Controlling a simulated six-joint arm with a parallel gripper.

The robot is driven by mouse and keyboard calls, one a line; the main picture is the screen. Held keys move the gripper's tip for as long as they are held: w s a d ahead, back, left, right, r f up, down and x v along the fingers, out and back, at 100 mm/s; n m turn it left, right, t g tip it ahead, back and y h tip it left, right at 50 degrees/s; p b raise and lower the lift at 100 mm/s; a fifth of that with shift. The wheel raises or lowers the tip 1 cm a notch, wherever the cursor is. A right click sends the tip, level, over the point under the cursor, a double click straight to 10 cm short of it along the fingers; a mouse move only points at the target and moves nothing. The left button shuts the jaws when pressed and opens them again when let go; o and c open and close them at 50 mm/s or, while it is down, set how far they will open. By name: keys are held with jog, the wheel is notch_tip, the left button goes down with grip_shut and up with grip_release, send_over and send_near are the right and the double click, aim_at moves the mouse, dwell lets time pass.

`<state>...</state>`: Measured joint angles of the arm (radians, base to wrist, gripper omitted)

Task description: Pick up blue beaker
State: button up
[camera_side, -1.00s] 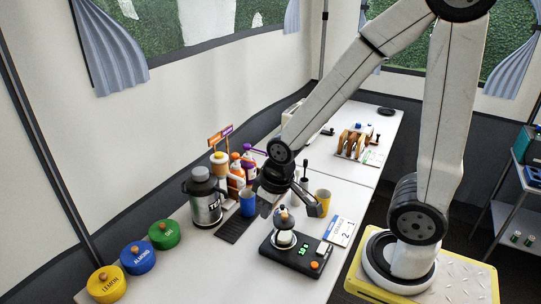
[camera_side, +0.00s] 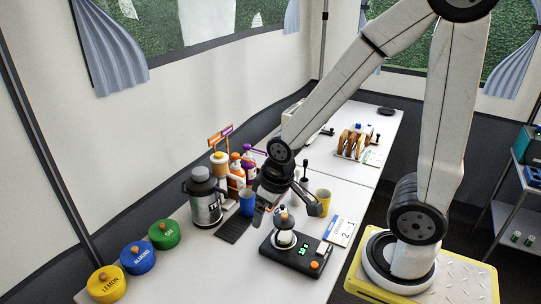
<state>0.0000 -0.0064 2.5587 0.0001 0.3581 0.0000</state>
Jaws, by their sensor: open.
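The blue beaker (camera_side: 247,207) stands upright at the back of the table, on or beside a dark mat (camera_side: 234,229), just right of the silver jug. My gripper (camera_side: 288,212) is open and empty. It points down to the right of the beaker, above the back of a black scale. Its left finger is close to the beaker in the picture; I cannot tell the gap in depth.
A yellow cup (camera_side: 323,196) stands to the right. A silver jug (camera_side: 205,207), bottles (camera_side: 236,179) and colored canisters (camera_side: 164,235) stand left.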

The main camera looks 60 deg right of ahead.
jog(key=shift+w+v, duration=0.55)
jog(key=shift+v, duration=1.8)
jog(key=w+d+m+t+y, duration=0.3)
jog(key=w+d+m+t, duration=0.3)
jog(key=d+m, duration=0.8)
jog(key=w+d+m+t+y, duration=0.3)
jog(key=w+d+m, duration=0.55)
jog(key=m, duration=0.85)
send_near(247, 204)
jog(key=w, duration=0.1)
jog(key=w+d+f, duration=0.1)
jog(key=w+f, duration=0.1)
jog(key=shift+d+t, duration=0.25)
jog(key=shift+t, duration=0.05)
jog(key=shift+f, duration=0.5)
jog(key=shift+x, duration=1.3)
